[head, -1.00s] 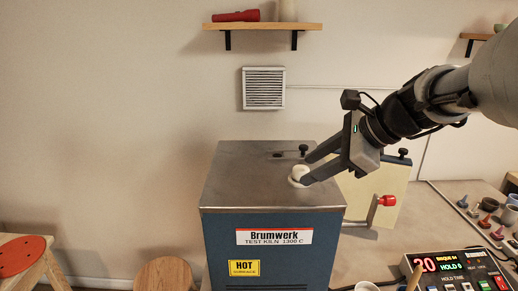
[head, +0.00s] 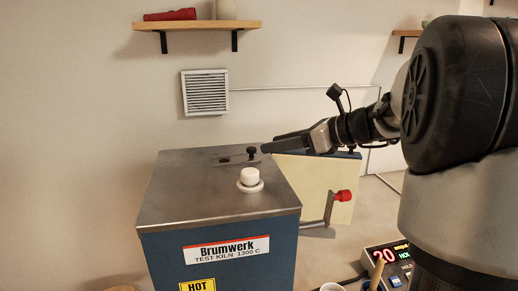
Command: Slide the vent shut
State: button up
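The kiln (head: 220,230) has a grey metal top (head: 185,190). Near the back of the top is the vent slide, a thin flat plate with an upright black knob (head: 251,153). A small dark hole (head: 224,158) shows just left of the knob. My gripper (head: 266,147) reaches in from the right, its fingertips just right of the knob in the picture; I cannot tell whether they touch it. The fingers are seen edge-on and overlap, so their opening is hidden. A white plug (head: 249,175) sits upright in a pale ring nearer the front of the top.
The kiln door (head: 316,185) stands open on the right, with a red-tipped handle (head: 343,196). A controller with a lit display (head: 383,256) is at lower right. A wall grille (head: 205,92) and a shelf (head: 195,26) are behind. The top's left side is clear.

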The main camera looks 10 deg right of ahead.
aim_at(252, 148)
jog(key=x, duration=0.6)
jog(key=shift+w, duration=0.1)
jog(key=shift+c, duration=0.4)
jog(key=shift+a, duration=0.1)
grip_shut()
